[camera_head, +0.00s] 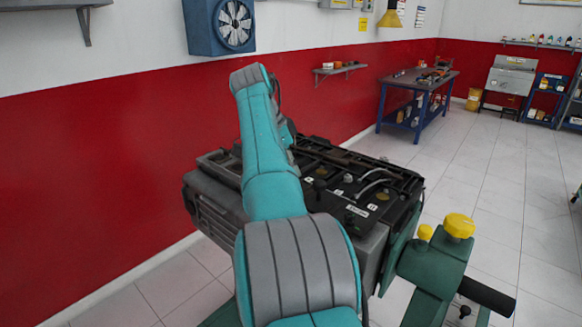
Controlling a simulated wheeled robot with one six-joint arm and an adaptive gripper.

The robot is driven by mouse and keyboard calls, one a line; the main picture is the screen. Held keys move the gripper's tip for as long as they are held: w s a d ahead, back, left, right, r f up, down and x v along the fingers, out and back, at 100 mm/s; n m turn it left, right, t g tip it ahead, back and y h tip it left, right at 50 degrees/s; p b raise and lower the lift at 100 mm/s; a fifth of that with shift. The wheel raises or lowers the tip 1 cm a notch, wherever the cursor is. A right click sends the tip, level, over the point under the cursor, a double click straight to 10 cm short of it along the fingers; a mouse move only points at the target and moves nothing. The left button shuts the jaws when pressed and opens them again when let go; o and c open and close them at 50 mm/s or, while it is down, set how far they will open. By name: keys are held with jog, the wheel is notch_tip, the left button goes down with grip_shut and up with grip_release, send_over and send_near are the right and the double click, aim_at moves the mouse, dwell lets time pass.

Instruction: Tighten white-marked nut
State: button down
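The black engine (395,215) sits in front of me on a green stand (436,268). Its top carries caps, hoses and small white labels (357,211). I cannot make out a white-marked nut; the parts are too small to tell, and my arm covers some of the engine top. My teal and grey arm rises from the bottom middle, bends at the top, and comes down behind itself over the engine's left and middle part. My gripper is hidden behind the arm, so its fingers and anything in them do not show.
Yellow knobs (459,225) and a black handle (487,296) stick out from the stand on the right. A red and white wall (130,120) runs close behind on the left. A blue workbench (417,90) stands farther back. The tiled floor (500,170) on the right is clear.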

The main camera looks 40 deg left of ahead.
jog(key=c, duration=1.1)
grip_release()
jog(key=shift+o, duration=0.2)
jog(key=shift+v, duration=1.3)
jog(key=shift+s+a+r, duration=0.2)
jog(key=shift+s, duration=0.05)
jog(key=s+a, duration=0.6)
jog(key=s, duration=0.3)
jog(key=shift+s, duration=0.35)
